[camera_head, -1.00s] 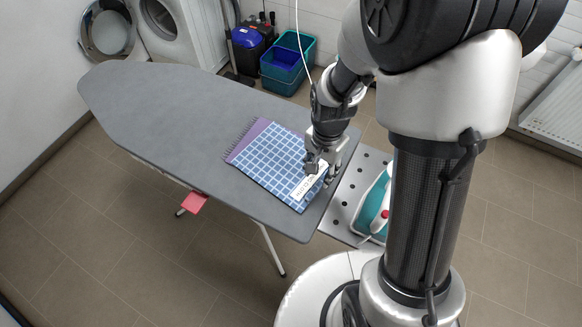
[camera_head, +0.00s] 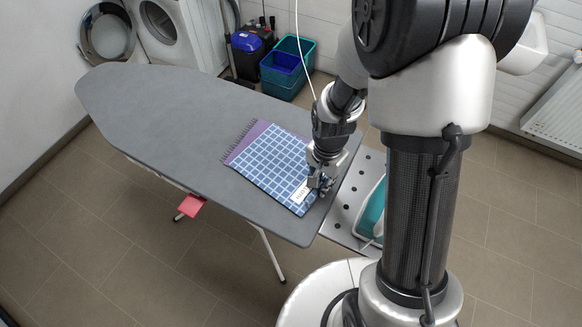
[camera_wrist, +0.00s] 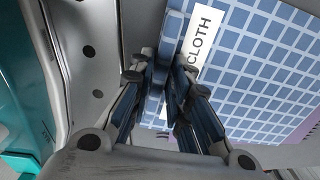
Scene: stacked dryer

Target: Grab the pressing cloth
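The pressing cloth (camera_head: 270,158) is a blue-and-white checked piece with a purple fringed part at its far left side. It lies flat on the grey ironing board (camera_head: 170,115), near the board's right end. A white label reading "CLOTH" (camera_wrist: 205,42) shows on it in the wrist view. My gripper (camera_head: 320,186) points down at the cloth's near right edge. In the wrist view my gripper (camera_wrist: 163,72) has its fingers close together, one on each side of the cloth's edge (camera_wrist: 172,32). A narrow gap shows between them.
A perforated metal iron rest (camera_head: 347,205) adjoins the board's right end, with a teal iron (camera_head: 371,212) on it, partly hidden by my arm. A white cord (camera_head: 300,55) hangs near my wrist. The board's left part is clear. Teal and blue bins (camera_head: 288,72) stand behind.

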